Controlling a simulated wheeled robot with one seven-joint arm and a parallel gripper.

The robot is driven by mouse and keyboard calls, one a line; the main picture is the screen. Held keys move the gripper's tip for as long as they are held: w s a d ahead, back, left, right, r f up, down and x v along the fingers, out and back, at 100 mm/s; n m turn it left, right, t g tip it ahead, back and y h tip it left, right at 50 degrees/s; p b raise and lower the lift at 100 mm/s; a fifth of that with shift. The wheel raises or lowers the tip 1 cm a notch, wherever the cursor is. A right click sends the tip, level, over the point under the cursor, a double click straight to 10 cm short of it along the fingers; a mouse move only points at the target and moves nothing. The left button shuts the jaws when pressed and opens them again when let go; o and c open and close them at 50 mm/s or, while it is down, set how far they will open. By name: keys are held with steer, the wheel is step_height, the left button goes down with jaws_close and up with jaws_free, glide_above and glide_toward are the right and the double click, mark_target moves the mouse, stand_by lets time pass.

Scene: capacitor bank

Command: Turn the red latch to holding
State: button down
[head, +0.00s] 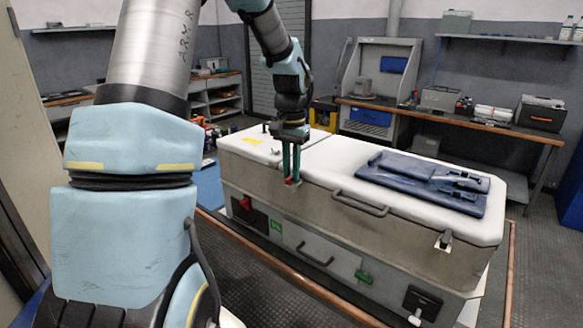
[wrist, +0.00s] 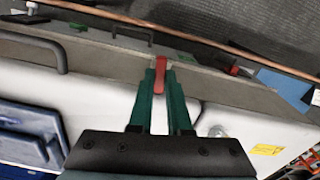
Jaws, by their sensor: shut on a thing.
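The red latch (wrist: 159,69) is a small red bar between the tips of my gripper (wrist: 161,86) in the wrist view. It sits at the upper front edge of a long grey case with a white top (head: 327,168). In the head view only a bit of the latch (head: 289,182) shows below the green fingers of my gripper (head: 291,172). My gripper points down and is shut on the latch. The fingers hide part of it, and I cannot read any position marking.
A dark handle (head: 361,204) is on the case front, right of the latch. A second red part (head: 246,203) sits lower left. A folded blue item (head: 425,180) lies on the white top. A workbench (head: 455,118) stands behind.

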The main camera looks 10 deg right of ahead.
mark_target(291, 176)
steer(key=shift+m, duration=0.7)
steer(key=c, duration=1.1)
jaws_free()
steer(key=shift+c, duration=0.2)
step_height(291, 176, up, 11)
steer(key=b, duration=0.2)
steer(key=shift+f, duration=0.1)
